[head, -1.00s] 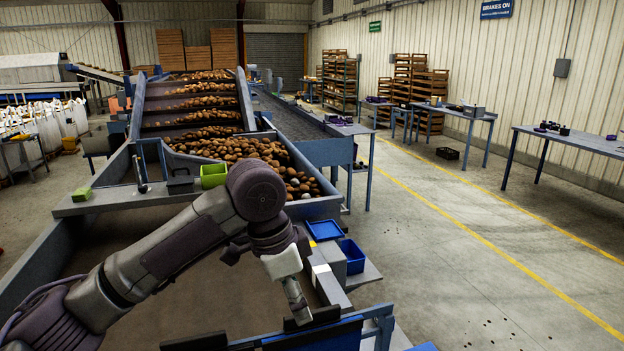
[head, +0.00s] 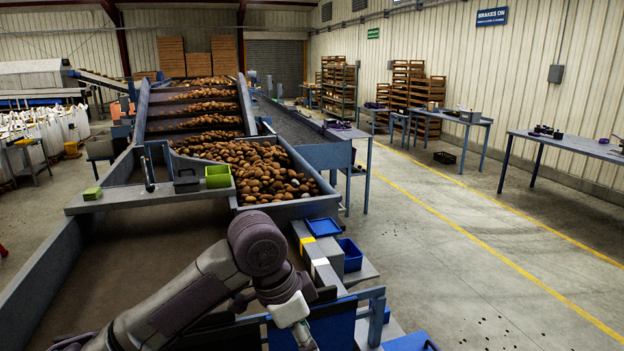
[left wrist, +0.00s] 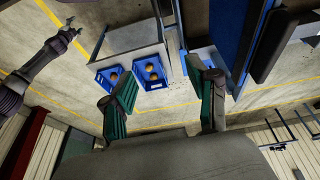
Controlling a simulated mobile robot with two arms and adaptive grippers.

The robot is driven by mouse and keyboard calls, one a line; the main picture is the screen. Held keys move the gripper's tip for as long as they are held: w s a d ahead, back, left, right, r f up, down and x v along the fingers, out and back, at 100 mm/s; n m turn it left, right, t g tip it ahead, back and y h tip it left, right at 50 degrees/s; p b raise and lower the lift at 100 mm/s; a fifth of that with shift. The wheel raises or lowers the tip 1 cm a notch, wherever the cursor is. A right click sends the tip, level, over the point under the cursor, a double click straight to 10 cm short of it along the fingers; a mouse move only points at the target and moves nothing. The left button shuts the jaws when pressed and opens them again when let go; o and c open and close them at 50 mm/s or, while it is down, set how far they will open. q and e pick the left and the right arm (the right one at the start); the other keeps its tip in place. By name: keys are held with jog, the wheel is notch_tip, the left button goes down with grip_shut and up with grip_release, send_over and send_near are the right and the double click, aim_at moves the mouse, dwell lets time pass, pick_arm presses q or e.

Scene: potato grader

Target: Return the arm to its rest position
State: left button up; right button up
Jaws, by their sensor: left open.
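My left arm (head: 200,290) comes in from the lower left of the head view. It bends at the purple-grey joint and points down past the bottom edge, so its gripper is cut off there. In the left wrist view my left gripper (left wrist: 165,102) shows two fingers with green pads, set wide apart with nothing between them. Another purple-grey arm (left wrist: 35,70), apparently my right one, reaches in at the upper left of that view.
The grader deck with potatoes (head: 255,170) stands ahead. A green tray (head: 217,176) and a dark tray (head: 186,181) sit on its crossbar. A blue bin (head: 350,256) stands right of my arm. Two blue trays holding potatoes (left wrist: 150,72) show in the wrist view. The right floor is open.

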pick_arm(q)
jog(key=s+a+f+n+t+h, duration=0.1)
jog(key=s+f+n, duration=0.1)
jog(key=s+f, duration=0.45)
jog(key=s+a+f+n+t+h, duration=0.1)
jog(key=s+f+n, duration=0.2)
jog(key=f, duration=0.6)
jog(key=s+a+f+n+y, duration=0.3)
jog(key=s+a+f+n, duration=0.1)
jog(key=s+a, duration=0.45)
jog(key=s+a+f+n+y, duration=0.2)
jog(key=s+a+f+n, duration=0.15)
jog(key=s+a, duration=0.45)
notch_tip(320, 180, down, 31)
jog(key=b, duration=0.6)
jog(key=s+a+f+g+b, duration=0.1)
jog(key=s+a+f+b, duration=0.1)
jog(key=s+f, duration=0.6)
jog(key=s+a+f+b, duration=0.2)
jog(key=s+f, duration=0.7)
jog(key=f, duration=0.5)
jog(key=shift+s+f+m+g+b, duration=0.25)
jog(key=shift+m+g+b, duration=0.1)
jog(key=shift+g+b, duration=0.05)
pick_arm(e)
notch_tip(320, 180, down, 11)
jog(key=shift+s+r, duration=0.15)
jog(key=shift+s, duration=0.05)
